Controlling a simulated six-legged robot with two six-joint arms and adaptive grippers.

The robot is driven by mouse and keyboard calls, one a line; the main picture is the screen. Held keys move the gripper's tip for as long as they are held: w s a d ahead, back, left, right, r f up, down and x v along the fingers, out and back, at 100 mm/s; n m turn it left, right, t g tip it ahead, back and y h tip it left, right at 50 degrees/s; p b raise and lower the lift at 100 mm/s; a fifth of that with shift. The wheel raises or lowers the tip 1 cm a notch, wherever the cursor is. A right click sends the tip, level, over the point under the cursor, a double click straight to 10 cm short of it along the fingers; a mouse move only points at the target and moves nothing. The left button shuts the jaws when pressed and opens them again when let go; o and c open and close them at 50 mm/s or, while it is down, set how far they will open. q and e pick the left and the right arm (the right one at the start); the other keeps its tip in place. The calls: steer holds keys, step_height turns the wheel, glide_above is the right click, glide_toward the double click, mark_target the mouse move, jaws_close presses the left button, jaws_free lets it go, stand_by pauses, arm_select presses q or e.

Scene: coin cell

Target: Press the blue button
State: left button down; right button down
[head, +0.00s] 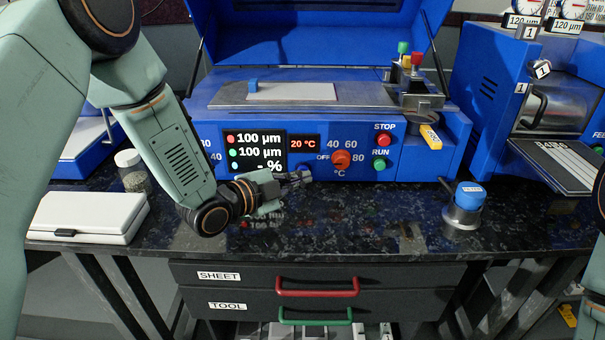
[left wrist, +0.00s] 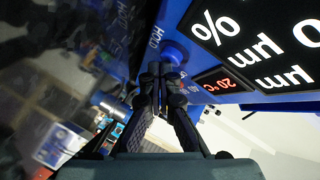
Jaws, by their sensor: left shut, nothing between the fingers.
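The blue button (left wrist: 174,53) shows in the left wrist view, round, on the blue front panel beside the word HOLD. My left gripper (left wrist: 155,78) is shut and empty, with its fingertips just in front of the button and partly over it. Whether they touch it I cannot tell. In the head view my left gripper (head: 300,177) is at the panel, low and right of the display (head: 254,152). The button is hidden or too small to make out there. My right gripper is not in view.
A white case (head: 88,213) and a jar (head: 132,170) stand left. A blue-topped metal cylinder (head: 462,218) stands right.

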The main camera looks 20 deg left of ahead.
arm_select(q)
steer(key=shift+w+a, duration=0.1)
steer(key=shift+w, duration=0.2)
steer(key=shift+w+r, duration=0.1)
steer(key=shift+s, duration=0.25)
stand_by(0.3)
steer(key=shift+s+d+p, duration=0.3)
steer(key=shift+s+p, duration=0.1)
steer(key=shift+s, duration=0.45)
steer(key=shift+s+d+p, duration=0.1)
steer(key=shift+s+d, duration=0.1)
steer(key=shift+s, duration=0.5)
steer(key=shift+s+d+p, duration=0.15)
steer(key=shift+s+d, duration=0.05)
steer(key=shift+s, duration=0.55)
steer(key=shift+s+d+p, duration=0.1)
steer(key=shift+s+d, duration=0.1)
steer(key=shift+s, duration=0.5)
